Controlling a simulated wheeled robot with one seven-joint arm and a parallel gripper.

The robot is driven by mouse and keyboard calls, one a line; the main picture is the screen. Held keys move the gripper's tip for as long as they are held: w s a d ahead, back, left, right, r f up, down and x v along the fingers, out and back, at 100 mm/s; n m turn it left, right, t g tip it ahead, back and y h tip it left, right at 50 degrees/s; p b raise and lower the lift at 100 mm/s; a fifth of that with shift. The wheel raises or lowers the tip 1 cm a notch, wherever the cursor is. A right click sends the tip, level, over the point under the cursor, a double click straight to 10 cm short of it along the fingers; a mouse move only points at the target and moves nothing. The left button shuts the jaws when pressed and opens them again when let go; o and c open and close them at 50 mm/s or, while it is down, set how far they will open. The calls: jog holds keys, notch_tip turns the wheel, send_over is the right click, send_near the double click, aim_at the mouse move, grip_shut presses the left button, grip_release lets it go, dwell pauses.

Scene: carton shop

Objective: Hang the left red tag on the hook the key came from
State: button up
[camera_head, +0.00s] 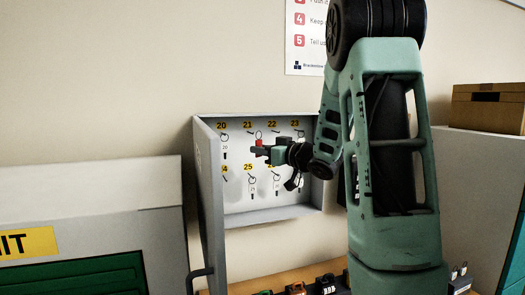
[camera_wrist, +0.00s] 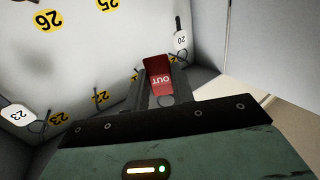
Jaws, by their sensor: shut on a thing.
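My gripper (camera_head: 264,151) is shut on a red tag (camera_head: 258,144) inside the open grey key cabinet (camera_head: 270,214). In the wrist view the tag (camera_wrist: 158,72) stands between the fingers (camera_wrist: 160,98) and reads OUT. In the head view, a ring shows above the tag, just below the 21 label (camera_head: 248,125). I cannot tell whether it touches the hook. The 20 key tag (camera_wrist: 181,40) hangs close by, and the 23 key tag (camera_wrist: 15,115) hangs at the far left of the wrist view. My arm and gripper hide part of the lower row.
The cabinet door (camera_head: 207,205) stands open at the left. A wooden bench (camera_head: 255,287) below carries several small items, including a black padlock (camera_head: 326,284). A brown box (camera_head: 488,108) sits at the right. A cabinet with a yellow sign (camera_head: 28,243) stands at the left.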

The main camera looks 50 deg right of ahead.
jog(key=w+d+f, duration=0.1)
jog(key=w+d, duration=0.3)
jog(key=w, duration=0.2)
jog(key=shift+w, duration=0.2)
dwell(0.7)
jog(key=shift+f, duration=0.1)
dwell(0.5)
jog(key=o, duration=0.8)
jog(key=shift+o, duration=0.2)
jog(key=s+b, duration=0.6)
jog(key=s, duration=1.1)
jog(key=shift+s+a+b, duration=0.2)
jog(key=shift+a+b, duration=0.05)
jog(key=shift+b, duration=0.15)
